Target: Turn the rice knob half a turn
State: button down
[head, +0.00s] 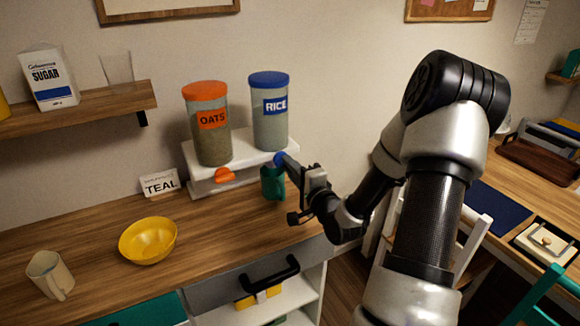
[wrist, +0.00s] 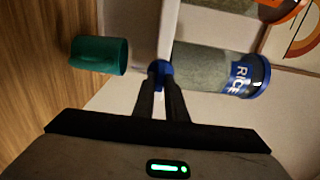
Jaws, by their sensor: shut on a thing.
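The rice canister (head: 270,115) has a blue lid and a blue RICE label and stands on the right of a white dispenser stand (head: 240,153). Its blue knob (head: 280,158) sits on the stand's front below it. In the wrist view the knob (wrist: 160,69) shows between my fingertips, partly covered by them. My gripper (wrist: 161,75) is shut on the knob. In the head view my gripper (head: 283,160) reaches in from the right. A teal cup (head: 272,182) stands below the knob; in the wrist view it (wrist: 99,56) lies left of my fingers, apart from them.
The oats canister (head: 208,135) with its orange knob (head: 225,175) is left of the rice. A TEAL card (head: 159,184), a yellow bowl (head: 148,241) and a beige mug (head: 48,276) are on the counter. A drawer handle (head: 270,283) juts out in front. A shelf (head: 80,108) holds a sugar carton.

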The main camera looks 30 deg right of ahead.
jog(key=c, duration=1.8)
grip_release()
jog(key=shift+s, duration=0.1)
jog(key=s+p, duration=0.6)
jog(key=s, duration=1.1)
jog(key=shift+s+d, duration=0.15)
jog(key=shift+d, duration=0.15)
